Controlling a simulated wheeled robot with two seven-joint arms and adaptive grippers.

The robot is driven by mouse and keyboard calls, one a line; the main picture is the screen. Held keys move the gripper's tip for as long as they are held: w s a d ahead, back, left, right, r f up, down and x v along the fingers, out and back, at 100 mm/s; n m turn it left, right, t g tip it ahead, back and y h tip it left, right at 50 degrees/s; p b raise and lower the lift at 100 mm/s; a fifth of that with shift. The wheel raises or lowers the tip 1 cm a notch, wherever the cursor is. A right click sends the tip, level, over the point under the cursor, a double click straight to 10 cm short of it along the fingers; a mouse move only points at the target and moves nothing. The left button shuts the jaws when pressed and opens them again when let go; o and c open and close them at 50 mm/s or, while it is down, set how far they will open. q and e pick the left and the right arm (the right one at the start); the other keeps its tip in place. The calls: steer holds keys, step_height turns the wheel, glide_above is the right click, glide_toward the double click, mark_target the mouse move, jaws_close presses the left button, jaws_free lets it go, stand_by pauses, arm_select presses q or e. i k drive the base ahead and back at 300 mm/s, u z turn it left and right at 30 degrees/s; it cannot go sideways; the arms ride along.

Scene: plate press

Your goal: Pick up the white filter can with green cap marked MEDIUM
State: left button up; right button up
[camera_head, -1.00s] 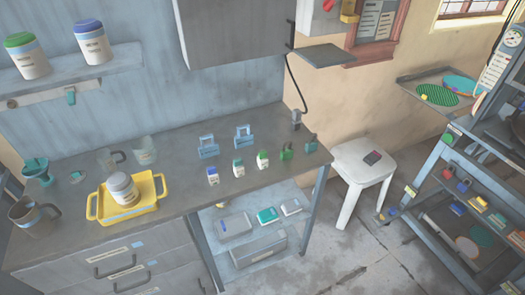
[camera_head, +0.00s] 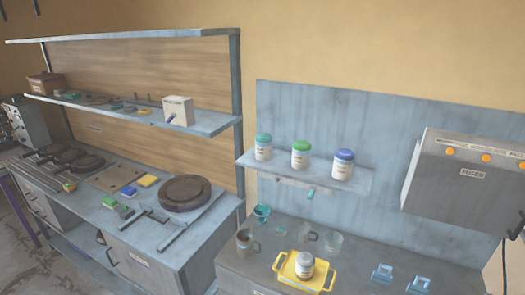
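Three white cans stand upright in a row on the small grey wall shelf. The can with the green cap (camera_head: 300,155) is in the middle. A can with a teal cap (camera_head: 263,147) is to its left, and a can with a blue cap (camera_head: 343,164) is to its right. The label writing is too small to read from here. Another white can (camera_head: 304,265) with a pale top stands in the yellow tray (camera_head: 284,272) on the counter below. Neither of my grippers shows in the view.
The wall shelf (camera_head: 330,186) has a teal item hanging under its front edge. Below, the counter (camera_head: 240,268) carries mugs, a clear beaker and blue blocks. A grey fuse box (camera_head: 455,195) sticks out at the right. A workbench (camera_head: 150,235) with round dark plates stands at the left.

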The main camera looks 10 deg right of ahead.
mark_target(301, 150)
steer(key=u, duration=0.7)
steer(key=i, duration=1.4)
steer(key=z, duration=0.2)
